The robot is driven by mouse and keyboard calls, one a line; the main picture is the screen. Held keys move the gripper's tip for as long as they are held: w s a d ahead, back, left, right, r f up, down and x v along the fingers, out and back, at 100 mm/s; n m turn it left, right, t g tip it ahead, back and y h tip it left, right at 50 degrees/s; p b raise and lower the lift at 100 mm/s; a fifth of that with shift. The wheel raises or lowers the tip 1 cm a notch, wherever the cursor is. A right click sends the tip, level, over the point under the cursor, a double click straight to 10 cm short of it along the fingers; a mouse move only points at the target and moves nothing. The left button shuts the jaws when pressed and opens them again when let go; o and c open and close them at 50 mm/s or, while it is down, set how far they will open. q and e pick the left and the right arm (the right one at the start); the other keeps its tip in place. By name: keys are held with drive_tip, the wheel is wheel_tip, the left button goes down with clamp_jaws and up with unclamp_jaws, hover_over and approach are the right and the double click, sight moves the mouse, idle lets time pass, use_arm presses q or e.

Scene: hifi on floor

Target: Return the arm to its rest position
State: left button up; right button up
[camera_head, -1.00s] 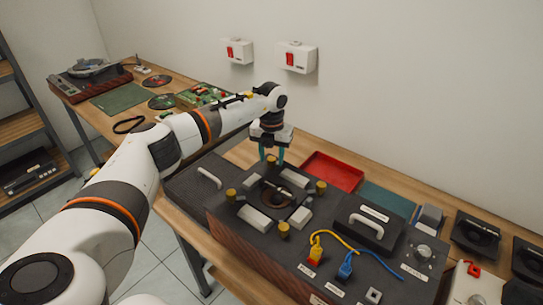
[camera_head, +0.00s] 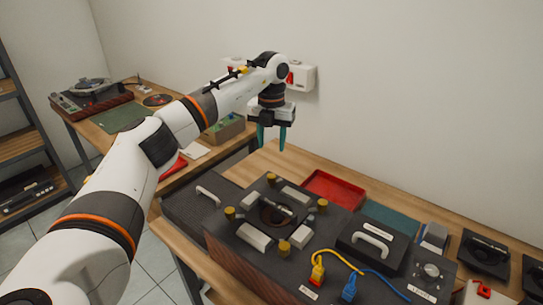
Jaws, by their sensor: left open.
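My left arm reaches in from the left, and its gripper (camera_head: 271,138) hangs above the wooden bench, fingers pointing down. The two teal fingers are apart with nothing between them. The gripper is up and behind the dark hi-fi unit (camera_head: 225,255), clear of it. A round recess (camera_head: 278,212) with a metal piece in it sits on the unit's top, with brass knobs and grey blocks around it. My right gripper is not in view.
A red tray (camera_head: 334,188) and a teal mat (camera_head: 388,218) lie behind the unit. A black lid with a handle (camera_head: 372,240), yellow plug (camera_head: 318,270) and blue plug (camera_head: 349,289) are at the right. A turntable (camera_head: 90,92) stands on the far left bench. Red-switch boxes are on the wall.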

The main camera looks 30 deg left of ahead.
use_arm(q)
drive_tip(key=shift+r, duration=0.35)
drive_tip(key=shift+r, duration=0.1)
